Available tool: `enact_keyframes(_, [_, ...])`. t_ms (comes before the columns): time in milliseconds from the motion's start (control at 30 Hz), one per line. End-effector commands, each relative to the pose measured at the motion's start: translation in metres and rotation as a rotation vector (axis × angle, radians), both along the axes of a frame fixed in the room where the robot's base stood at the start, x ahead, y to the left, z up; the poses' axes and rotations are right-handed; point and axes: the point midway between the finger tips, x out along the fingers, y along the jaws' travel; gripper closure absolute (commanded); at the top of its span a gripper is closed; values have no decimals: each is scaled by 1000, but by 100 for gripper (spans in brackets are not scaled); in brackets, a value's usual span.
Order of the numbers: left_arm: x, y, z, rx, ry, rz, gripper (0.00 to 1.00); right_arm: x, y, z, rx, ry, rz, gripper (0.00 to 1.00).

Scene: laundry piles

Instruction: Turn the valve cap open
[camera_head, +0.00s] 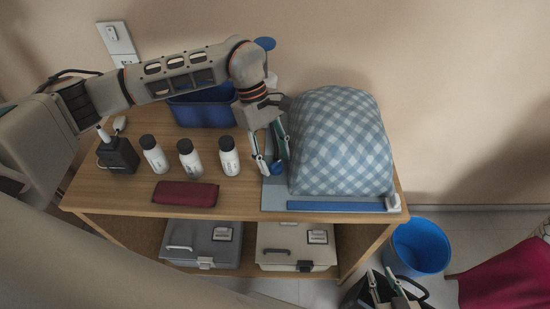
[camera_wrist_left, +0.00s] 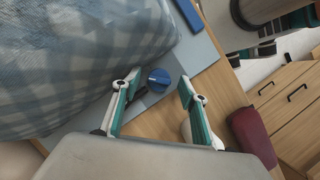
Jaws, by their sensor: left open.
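The valve cap (camera_head: 277,169) is a small round blue knob by the front left edge of a blue-checked bundle (camera_head: 341,140). My left gripper (camera_head: 272,161) points down over it, open, with one finger on each side of the cap in the picture. In the left wrist view the cap (camera_wrist_left: 158,80) shows in the gap between the open fingertips (camera_wrist_left: 151,84), nearer the middle than either finger, with no visible contact. My right gripper (camera_head: 388,286) is low at the bottom right, away from the table; its opening is hard to make out.
The bundle rests on a grey-blue board with a blue strip (camera_head: 335,206) along its front. Several white bottles (camera_head: 189,158) and a dark red pouch (camera_head: 185,194) stand or lie left of my left gripper. A blue bin (camera_head: 203,108) is behind; a blue bucket (camera_head: 420,247) stands on the floor.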

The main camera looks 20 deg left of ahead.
Motion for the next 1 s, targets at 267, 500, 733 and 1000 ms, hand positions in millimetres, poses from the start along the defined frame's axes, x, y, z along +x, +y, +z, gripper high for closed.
enact_keyframes(267, [-2, -3, -8, -2, -1, -1, 57, 0, 0, 0, 0, 0, 0, 74])
enact_keyframes(500, [-2, -3, -8, 0, -1, 0, 88, 0, 0, 0, -1, 0, 1, 74])
enact_keyframes(733, [-2, -3, -8, 0, 0, -3, 95, 0, 0, 0, -1, 0, 1, 74])
enact_keyframes(1000, [-1, -3, -9, 1, 0, -78, 95, -2, 0, -7, -1, 4, 0, 74])
